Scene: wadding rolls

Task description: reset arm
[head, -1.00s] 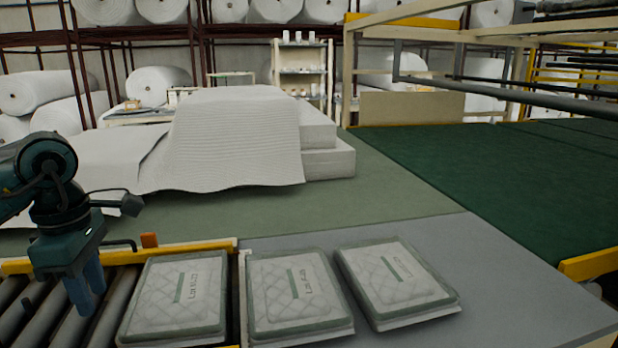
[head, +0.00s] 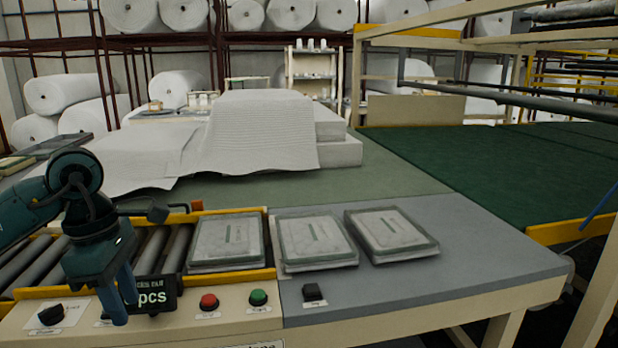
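My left arm comes in from the left. Its dark teal gripper (head: 120,304) points down over the front edge of the roller conveyor, beside the small "pcs" display. Its two blue fingers overlap in this view, so I cannot tell whether they are apart; I see nothing held between them. My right gripper is out of view. One packed quilted bag (head: 226,241) lies on the conveyor's right end. A second bag (head: 316,240) and a third bag (head: 391,231) lie flat on the grey table to its right, apart from my gripper.
The roller conveyor (head: 30,262) has a front panel with a red button (head: 209,302), a green button (head: 258,297) and a black knob (head: 51,315). White wadding (head: 250,135) covers the back of the table. A green belt (head: 500,165) lies right. The grey tabletop (head: 480,255) has free room.

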